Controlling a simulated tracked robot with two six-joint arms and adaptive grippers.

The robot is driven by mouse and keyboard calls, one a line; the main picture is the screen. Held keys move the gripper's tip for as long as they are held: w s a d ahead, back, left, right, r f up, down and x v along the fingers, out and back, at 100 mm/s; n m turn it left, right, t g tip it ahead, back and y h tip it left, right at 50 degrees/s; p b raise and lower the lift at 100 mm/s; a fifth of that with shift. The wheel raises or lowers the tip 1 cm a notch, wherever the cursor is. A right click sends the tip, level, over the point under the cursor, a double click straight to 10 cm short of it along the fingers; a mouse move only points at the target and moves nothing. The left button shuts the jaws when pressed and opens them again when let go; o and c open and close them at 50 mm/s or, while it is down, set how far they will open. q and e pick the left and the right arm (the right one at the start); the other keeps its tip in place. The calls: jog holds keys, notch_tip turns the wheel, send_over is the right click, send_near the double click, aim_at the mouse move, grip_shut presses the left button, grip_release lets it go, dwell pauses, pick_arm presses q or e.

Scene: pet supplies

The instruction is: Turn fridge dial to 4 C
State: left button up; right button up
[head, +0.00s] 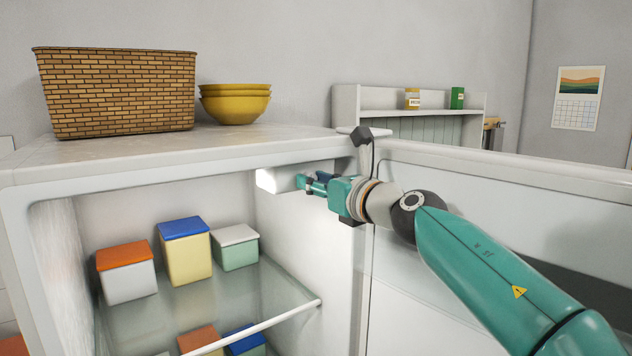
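The white fridge (180,165) stands open, with its door (500,160) swung out to the right. Inside, under the top at the right, is a small light housing (285,180) with a lit lamp at its left end. My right gripper (306,183) reaches in from the right, its fingertips at the right part of this housing. They touch it or are very close; I cannot tell which. The dial and its marks cannot be made out, and the gripper covers that area. The fingers are too small to show whether they are open or shut. My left gripper is not in view.
Lidded boxes stand on the glass shelf (180,310), with more below. A wicker basket (115,92) and stacked yellow bowls (234,105) sit on the fridge top. The fridge's right wall and the open door are close to my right arm.

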grip_shut()
jog(key=shift+r+m+p, duration=0.2)
jog(key=shift+m+p, duration=1.15)
jog(key=shift+m, duration=0.05)
jog(key=m+p, duration=0.2)
jog(key=m, duration=0.2)
jog(key=shift+d+f, duration=0.1)
jog(key=shift+f, duration=0.05)
